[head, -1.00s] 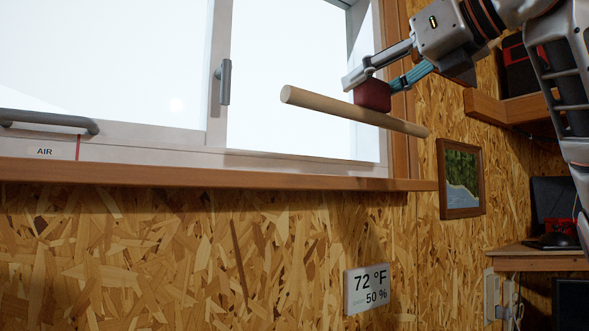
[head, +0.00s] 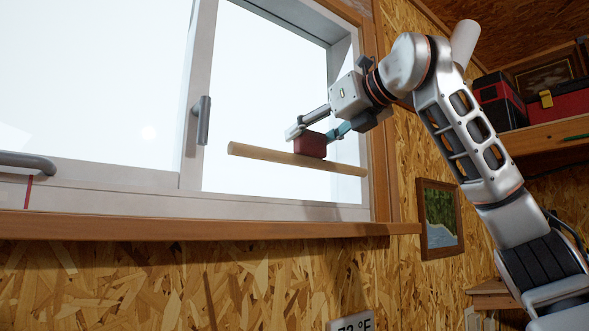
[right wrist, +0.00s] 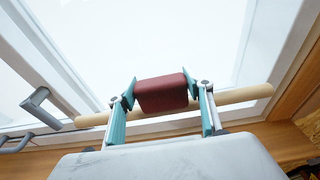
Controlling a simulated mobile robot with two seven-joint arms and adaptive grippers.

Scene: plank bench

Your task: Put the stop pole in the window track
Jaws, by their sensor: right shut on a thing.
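The stop pole is a pale wooden rod (head: 260,154) with a dark red block (head: 311,146) at its middle. My right gripper (head: 313,137) is shut on the red block and holds the pole roughly level in front of the right window pane, above the sill. In the right wrist view the fingers (right wrist: 161,95) clasp the block (right wrist: 162,92) from both sides, and the rod (right wrist: 243,95) sticks out left and right. The window track (head: 290,208) runs along the bottom of the white frame, below the pole. The left gripper is out of view.
A grey window handle (head: 202,120) stands on the sash left of the pole, and a grey bar (head: 27,162) is at far left. The wooden sill (head: 200,225) juts out below. A framed picture (head: 440,218) and a shelf with toolboxes (head: 549,108) are at right.

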